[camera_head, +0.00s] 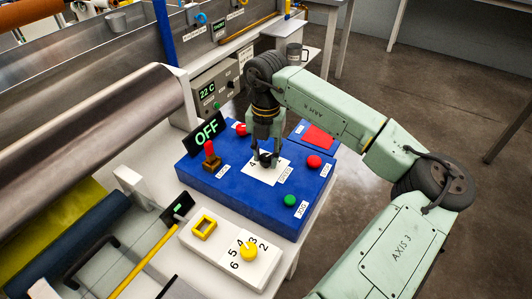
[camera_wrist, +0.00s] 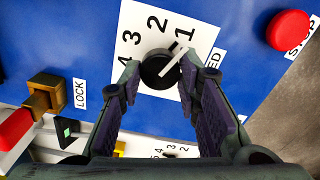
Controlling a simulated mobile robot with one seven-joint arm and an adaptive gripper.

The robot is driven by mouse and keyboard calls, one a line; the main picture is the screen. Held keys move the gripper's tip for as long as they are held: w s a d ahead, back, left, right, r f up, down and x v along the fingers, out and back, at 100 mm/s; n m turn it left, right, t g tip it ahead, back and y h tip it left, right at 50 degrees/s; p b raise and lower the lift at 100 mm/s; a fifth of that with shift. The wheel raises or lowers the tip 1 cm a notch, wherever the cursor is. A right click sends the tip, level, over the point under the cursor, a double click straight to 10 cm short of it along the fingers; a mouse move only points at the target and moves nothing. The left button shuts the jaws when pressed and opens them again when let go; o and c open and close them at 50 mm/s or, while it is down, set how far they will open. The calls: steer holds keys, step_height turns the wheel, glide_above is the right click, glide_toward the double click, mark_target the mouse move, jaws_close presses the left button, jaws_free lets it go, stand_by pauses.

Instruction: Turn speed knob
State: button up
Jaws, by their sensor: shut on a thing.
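The speed knob (camera_head: 266,160) is black and sits on a white dial plate (camera_head: 254,174) on the blue control box. In the wrist view the knob (camera_wrist: 157,70) shows a white pointer line aimed up and right, close to the number 1. Numbers 1 to 4 run round the dial plate (camera_wrist: 152,12). My gripper (camera_head: 264,152) reaches down over the knob. In the wrist view its fingertips (camera_wrist: 160,66) stand on the left and right sides of the knob, shut on it. The fingers partly hide the "SPEED" label.
The blue box (camera_head: 235,215) also carries a red stop button (camera_head: 314,162), a green button (camera_head: 290,200) and a red-topped lock lever (camera_head: 210,157). An "OFF" display (camera_head: 206,131) stands behind. A white panel with a yellow knob (camera_head: 249,252) lies in front.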

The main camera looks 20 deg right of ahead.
steer(key=shift+f+b, duration=0.1)
steer(key=shift+b, duration=0.25)
steer(key=n+b, duration=0.3)
steer(key=shift+f, duration=0.15)
steer(key=n+b, duration=0.4)
steer(key=n, duration=0.1)
steer(key=n+b, duration=0.2)
steer(key=n, duration=0.3)
steer(key=shift+r, duration=0.2)
steer(key=n+b, duration=0.1)
steer(key=n, duration=0.3)
steer(key=shift+r+n, duration=0.1)
steer(key=shift+n, duration=0.2)
steer(key=shift+w, duration=0.1)
steer(key=o, duration=1.1)
steer(key=shift+o, duration=0.2)
